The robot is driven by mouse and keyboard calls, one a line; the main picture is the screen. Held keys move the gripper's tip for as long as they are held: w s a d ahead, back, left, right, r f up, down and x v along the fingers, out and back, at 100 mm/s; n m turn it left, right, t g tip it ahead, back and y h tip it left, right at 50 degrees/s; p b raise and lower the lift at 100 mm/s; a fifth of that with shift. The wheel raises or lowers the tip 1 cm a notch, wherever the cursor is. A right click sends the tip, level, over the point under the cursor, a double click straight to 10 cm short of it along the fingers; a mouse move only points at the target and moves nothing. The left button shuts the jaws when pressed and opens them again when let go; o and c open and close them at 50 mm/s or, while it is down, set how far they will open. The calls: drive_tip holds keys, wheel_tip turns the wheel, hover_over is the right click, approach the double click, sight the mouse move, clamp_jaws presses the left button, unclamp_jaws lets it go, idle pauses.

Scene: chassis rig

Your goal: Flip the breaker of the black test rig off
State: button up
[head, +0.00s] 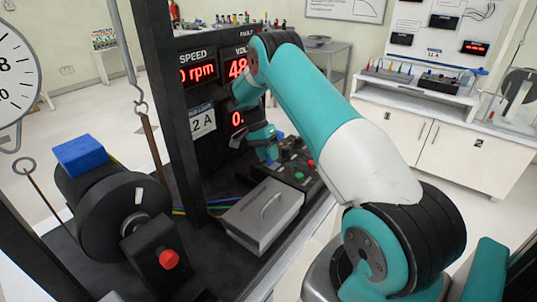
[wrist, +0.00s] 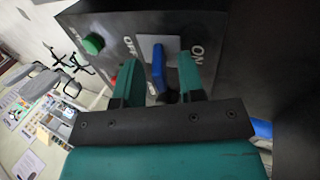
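The black test rig (head: 165,90) fills the left and middle of the head view. Its displays are lit and read "0 rpm" and "48". In the wrist view the breaker's blue lever (wrist: 158,68) stands out from a light plate between "OFF" on the left and "ON" on the right. I cannot tell which side it is set to. My gripper (wrist: 160,75) is open, with teal fingertips on either side of the lever. The lever is nearer the right finger; contact is unclear. In the head view my gripper (head: 268,148) is at the rig's control panel, hiding much of the breaker.
A green button (wrist: 93,44) and a red button (wrist: 122,76) sit left of the breaker. A grey metal box (head: 262,215) with a handle lies in front of the panel. A black motor (head: 105,210) stands at left. A white cabinet (head: 435,140) is behind at right.

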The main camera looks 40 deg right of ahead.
drive_tip(key=shift+f, duration=0.15)
clamp_jaws()
